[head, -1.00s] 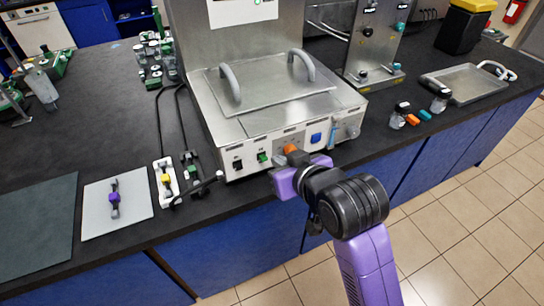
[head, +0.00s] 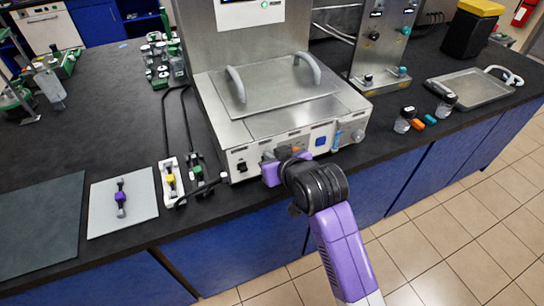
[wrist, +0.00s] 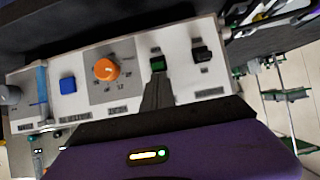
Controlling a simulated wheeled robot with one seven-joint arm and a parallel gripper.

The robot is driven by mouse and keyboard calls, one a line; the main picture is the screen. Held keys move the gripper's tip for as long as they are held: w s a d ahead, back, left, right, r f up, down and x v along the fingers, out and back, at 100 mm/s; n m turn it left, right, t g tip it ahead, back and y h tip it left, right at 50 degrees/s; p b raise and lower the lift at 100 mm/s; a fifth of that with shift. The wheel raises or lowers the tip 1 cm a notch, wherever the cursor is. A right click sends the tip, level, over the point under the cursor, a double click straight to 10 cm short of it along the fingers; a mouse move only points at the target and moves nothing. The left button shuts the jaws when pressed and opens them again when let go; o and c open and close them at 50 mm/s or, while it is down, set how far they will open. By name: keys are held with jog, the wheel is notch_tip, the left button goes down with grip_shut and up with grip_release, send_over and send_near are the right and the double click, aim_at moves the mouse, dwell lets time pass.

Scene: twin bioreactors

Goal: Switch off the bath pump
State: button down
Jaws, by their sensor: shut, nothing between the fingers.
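The bath unit (head: 285,115) is a steel box with a lidded top and a white front panel. In the wrist view the panel carries a green rocker switch (wrist: 157,63), a black rocker switch (wrist: 202,54), an orange knob (wrist: 106,69) and a blue square button (wrist: 68,85). Their labels are too small to read. My gripper (wrist: 157,86) is shut and empty, its fingertips just at the green switch; I cannot tell whether they touch it.
Left of the unit lie a white holder with a yellow part (head: 171,180) and a grey plate (head: 112,205) with a purple-centred piece. Right are small bottles (head: 404,120) and a steel tray (head: 472,90). A blue pen-like item (head: 337,137) stands at the panel.

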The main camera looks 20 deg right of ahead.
jog(key=shift+s+f+t+b, duration=0.1)
jog(key=shift+f+t+b, duration=0.15)
jog(key=shift+b, duration=0.45)
jog(key=shift+s+f+t+b, duration=0.1)
jog(key=shift+t+b, duration=0.25)
jog(key=shift+b, duration=0.4)
jog(key=t+b, duration=0.2)
jog(key=b, duration=0.2)
jog(key=s+f+t+b, duration=0.1)
jog(key=b, duration=0.3)
jog(key=shift+f+t, duration=0.15)
jog(key=shift+t, duration=0.25)
